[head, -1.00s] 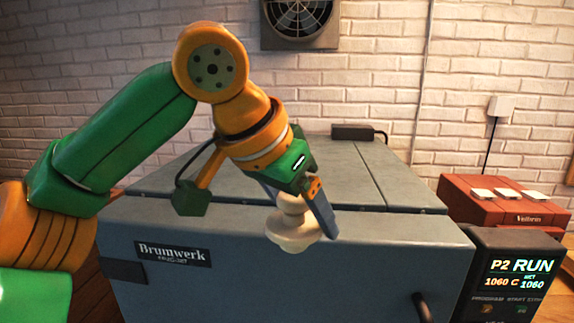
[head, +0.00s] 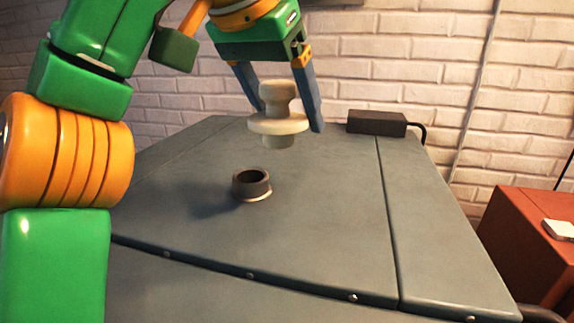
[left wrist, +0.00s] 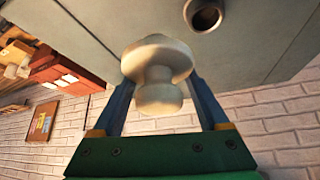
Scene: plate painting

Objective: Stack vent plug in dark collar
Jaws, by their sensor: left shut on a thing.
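The cream vent plug (head: 277,122), with a knob, a wide flange and a short stub below, is upright in the air above the grey top. My left gripper (head: 288,112) is shut on it, with one blue finger at each side. The dark collar (head: 251,184) is a short open ring on the grey top, lower and a little left of the plug, with a pale rim at its base. The plug and the collar are apart. In the left wrist view the plug (left wrist: 158,62) is between the fingers and the collar (left wrist: 204,14) is at the top. My right gripper is not in view.
The grey cabinet top (head: 320,220) has free room around the collar. A black box (head: 376,123) with a cable stands at the back right. A red unit (head: 530,240) is at the far right. A white brick wall (head: 410,60) is behind.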

